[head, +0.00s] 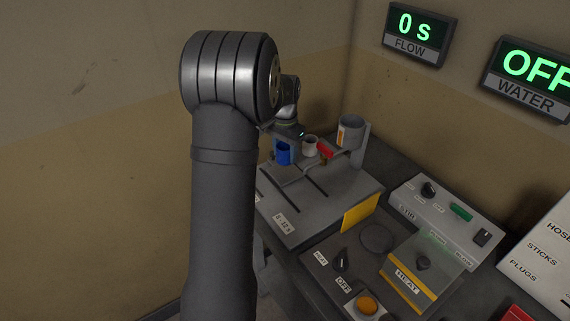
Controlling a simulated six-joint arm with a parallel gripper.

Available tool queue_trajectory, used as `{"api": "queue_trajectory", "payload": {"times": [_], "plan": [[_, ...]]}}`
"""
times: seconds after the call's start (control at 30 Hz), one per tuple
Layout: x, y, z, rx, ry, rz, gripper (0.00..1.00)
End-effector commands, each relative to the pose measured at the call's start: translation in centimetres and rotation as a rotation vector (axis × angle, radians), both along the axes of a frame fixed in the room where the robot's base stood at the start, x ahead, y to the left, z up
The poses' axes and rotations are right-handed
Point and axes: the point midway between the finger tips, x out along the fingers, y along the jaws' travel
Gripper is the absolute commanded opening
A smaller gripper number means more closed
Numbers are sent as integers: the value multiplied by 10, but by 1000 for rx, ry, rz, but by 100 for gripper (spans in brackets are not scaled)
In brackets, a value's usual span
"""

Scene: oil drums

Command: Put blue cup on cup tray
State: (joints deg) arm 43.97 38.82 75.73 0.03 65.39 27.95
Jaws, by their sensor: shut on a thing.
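The blue cup (283,154) is upright at the far left end of the bench, just right of my arm. My gripper (288,138) is at the cup's top and is shut on it; the fingertips are small and partly hidden. A light grey surface (309,192) with dark slots lies below and in front of the cup. I cannot tell whether the cup touches it, or which part is the cup tray.
A whitish cup (310,146) stands close right of the blue cup, with a red piece (325,150) beside it. A grey cylinder (352,133) stands behind. Control boxes with knobs (428,189) fill the right. My arm hides the left side.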

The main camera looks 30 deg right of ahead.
Motion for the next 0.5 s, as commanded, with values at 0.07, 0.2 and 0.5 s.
{"api": "queue_trajectory", "payload": {"times": [0.07, 0.2, 0.5], "plan": [[0, 0, -6, 0, 0, 0, 25], [-1, 0, -19, 2, 2, 0, 25], [0, 0, -45, -1, -3, 0, 25]]}}
